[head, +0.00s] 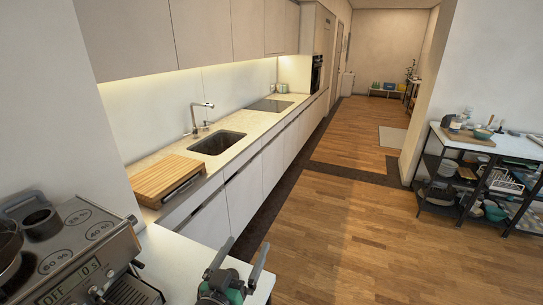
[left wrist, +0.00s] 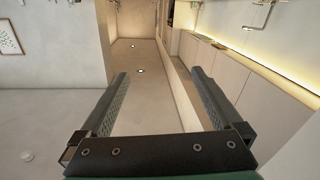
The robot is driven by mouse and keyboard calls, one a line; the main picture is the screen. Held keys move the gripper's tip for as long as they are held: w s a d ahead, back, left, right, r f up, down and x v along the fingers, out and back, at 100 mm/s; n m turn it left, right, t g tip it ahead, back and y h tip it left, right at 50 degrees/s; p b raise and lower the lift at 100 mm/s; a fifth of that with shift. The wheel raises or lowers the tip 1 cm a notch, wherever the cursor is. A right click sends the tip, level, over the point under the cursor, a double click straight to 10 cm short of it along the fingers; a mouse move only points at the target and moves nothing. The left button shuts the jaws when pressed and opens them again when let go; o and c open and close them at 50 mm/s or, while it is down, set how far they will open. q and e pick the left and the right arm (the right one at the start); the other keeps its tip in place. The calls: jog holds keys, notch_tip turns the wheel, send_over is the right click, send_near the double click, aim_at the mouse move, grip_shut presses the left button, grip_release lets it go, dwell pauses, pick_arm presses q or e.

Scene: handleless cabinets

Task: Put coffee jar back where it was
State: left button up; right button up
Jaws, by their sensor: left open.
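I cannot make out a coffee jar for certain in either view. My left gripper (head: 248,243) is at the bottom of the head view, over the right end of the white counter (head: 185,258) next to the coffee machine (head: 75,260). In the left wrist view the same gripper (left wrist: 159,73) has its two fingers wide apart, with nothing between them. My right gripper is in neither view.
A wooden board (head: 168,179) lies beside the sink (head: 217,143) on the long counter. A shelf unit (head: 490,146) at the right holds dishes and small dark containers (head: 455,124), too small to identify. The wooden floor (head: 360,235) between is clear.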

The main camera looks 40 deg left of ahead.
pick_arm(q)
jog(key=w+d+r+m+t+h, duration=0.1)
jog(key=d+r+t+h, duration=0.2)
jog(key=r, duration=0.7)
jog(key=d+r+m+t, duration=0.1)
jog(key=d+r+t, duration=0.3)
jog(key=r, duration=0.6)
jog(key=s+d+r+m+t+h, duration=0.2)
jog(key=s+d+r+h, duration=0.1)
jog(key=r, duration=0.6)
jog(key=s+d+r+m+t+h, duration=0.2)
jog(key=s+d+r+m+h, duration=0.1)
jog(key=r, duration=0.5)
jog(key=shift+s+d+r+h, duration=0.3)
jog(key=shift+s+d+r, duration=0.1)
jog(key=shift+s+d, duration=0.65)
